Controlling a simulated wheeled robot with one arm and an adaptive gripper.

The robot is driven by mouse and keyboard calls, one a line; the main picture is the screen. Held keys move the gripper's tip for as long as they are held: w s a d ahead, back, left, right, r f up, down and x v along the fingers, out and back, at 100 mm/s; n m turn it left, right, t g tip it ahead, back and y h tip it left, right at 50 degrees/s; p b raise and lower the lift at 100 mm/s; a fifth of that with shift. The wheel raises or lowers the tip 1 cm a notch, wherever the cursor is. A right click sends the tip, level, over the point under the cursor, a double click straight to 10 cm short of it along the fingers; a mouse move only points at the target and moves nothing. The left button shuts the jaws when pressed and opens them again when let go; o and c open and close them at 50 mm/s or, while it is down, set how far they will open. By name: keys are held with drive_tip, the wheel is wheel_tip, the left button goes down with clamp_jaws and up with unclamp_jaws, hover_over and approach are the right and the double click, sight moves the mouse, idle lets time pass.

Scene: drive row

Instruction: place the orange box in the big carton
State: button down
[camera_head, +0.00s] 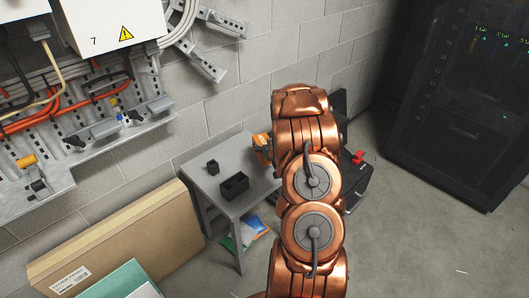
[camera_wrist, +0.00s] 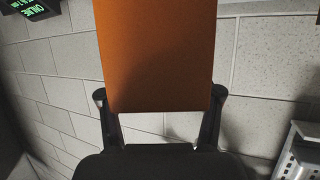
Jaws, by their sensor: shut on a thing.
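The orange box (camera_wrist: 158,50) fills the upper middle of the wrist view. My gripper (camera_wrist: 160,95) is shut on it, with one black finger at each side. In the head view, a small part of the orange box (camera_head: 261,147) shows left of my copper-coloured arm, over the far right part of the grey table. My arm hides the rest of the box and most of the gripper there. A big brown carton (camera_head: 125,238) with a white label stands by the wall at the lower left of the head view.
Teal and white items (camera_head: 122,281) lie in front of the carton. A dark rack (camera_head: 462,95) stands right; floor before it is clear.

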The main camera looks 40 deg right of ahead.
drive_tip(key=shift+f, duration=1.95)
drive_tip(key=shift+f, duration=0.2)
drive_tip(key=shift+c, duration=1.1)
unclamp_jaws()
drive_tip(key=shift+r, duration=0.25)
drive_tip(key=shift+s+a+r, duration=0.15)
drive_tip(key=shift+s+a, duration=0.05)
drive_tip(key=shift+s, duration=0.35)
drive_tip(key=v, duration=1)
drive_tip(key=shift+s+a+r+b, duration=0.15)
drive_tip(key=shift+s+a+b, duration=0.1)
drive_tip(key=shift+b, duration=0.2)
